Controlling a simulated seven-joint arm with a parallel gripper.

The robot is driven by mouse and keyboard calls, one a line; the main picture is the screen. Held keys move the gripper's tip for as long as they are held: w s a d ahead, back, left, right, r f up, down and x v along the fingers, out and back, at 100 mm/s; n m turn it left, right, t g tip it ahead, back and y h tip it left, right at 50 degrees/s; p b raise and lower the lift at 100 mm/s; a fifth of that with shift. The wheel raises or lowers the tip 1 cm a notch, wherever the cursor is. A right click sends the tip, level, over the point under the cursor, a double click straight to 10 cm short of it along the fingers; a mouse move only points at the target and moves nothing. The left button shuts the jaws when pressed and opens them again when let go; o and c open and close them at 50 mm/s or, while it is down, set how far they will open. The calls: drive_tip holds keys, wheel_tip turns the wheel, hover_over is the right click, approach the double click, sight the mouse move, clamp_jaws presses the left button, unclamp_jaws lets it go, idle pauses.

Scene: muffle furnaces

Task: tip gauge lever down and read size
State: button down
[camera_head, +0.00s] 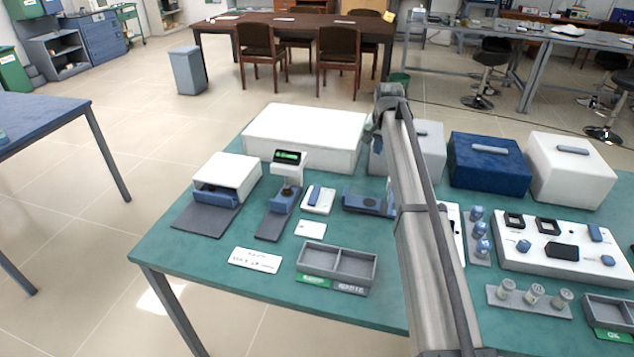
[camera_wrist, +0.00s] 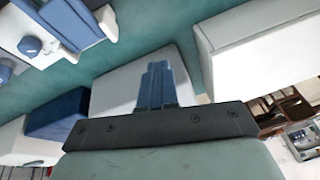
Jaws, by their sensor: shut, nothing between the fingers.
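A device with a lit green display (camera_head: 289,157) on a white head stands on a blue-grey base at the left of the green table; I cannot read its display. Just right of it is a small white unit with a blue lever (camera_head: 314,194). I cannot tell for sure which is the gauge. My gripper's blue fingers (camera_wrist: 157,83) are shut together and empty in the wrist view, with a light grey box behind them. In the head view my arm crosses the right middle of the table, and the fingers cannot be made out.
A large white box (camera_head: 306,138) and a blue box (camera_head: 488,164) stand along the back of the table. A two-compartment grey tray (camera_head: 338,244) lies at the front. A white panel (camera_head: 566,250) with blue knobs is at the right. The table's front left corner is clear.

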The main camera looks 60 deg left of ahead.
sight(317, 188)
drive_tip(key=s+a+r+n+h, duration=0.1)
drive_tip(key=s+a, duration=0.1)
drive_tip(key=s, duration=0.7)
drive_tip(key=s+a+r+n, duration=0.1)
drive_tip(key=s+a, duration=0.2)
drive_tip(key=s, duration=0.7)
drive_tip(key=shift+s+a+n+g+h, duration=0.15)
drive_tip(key=shift+a+n+g+h, duration=0.15)
drive_tip(key=shift+a+g+h, duration=0.1)
drive_tip(key=f, duration=0.4)
drive_tip(key=w+a+f, duration=0.1)
drive_tip(key=f, duration=0.9)
drive_tip(key=shift+w+a, duration=0.3)
drive_tip(key=shift+w, duration=0.1)
